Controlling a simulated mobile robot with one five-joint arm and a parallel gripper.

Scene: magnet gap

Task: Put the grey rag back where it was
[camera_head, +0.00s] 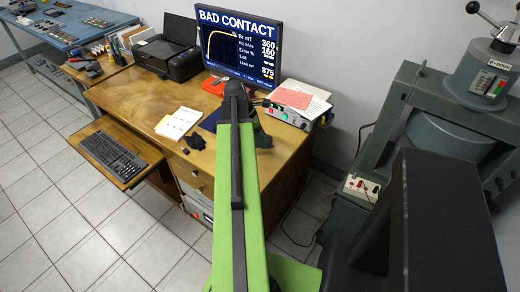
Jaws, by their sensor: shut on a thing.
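My green arm reaches forward over the desk. My gripper (262,138), dark and partly hidden behind the arm, is over the desk's right part, in front of the monitor. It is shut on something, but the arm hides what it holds. I cannot make out a grey rag for certain. A small dark crumpled thing (195,140) lies on the desk near its front edge, left of my gripper; I cannot tell whether it is cloth.
The wooden desk (135,92) holds a printer (168,58), a monitor (238,45) reading "BAD CONTACT", papers (178,123) and an instrument box (296,110). A keyboard (112,155) lies on the pulled-out tray. A large grey-green machine (440,130) stands at the right. Tiled floor is clear at left.

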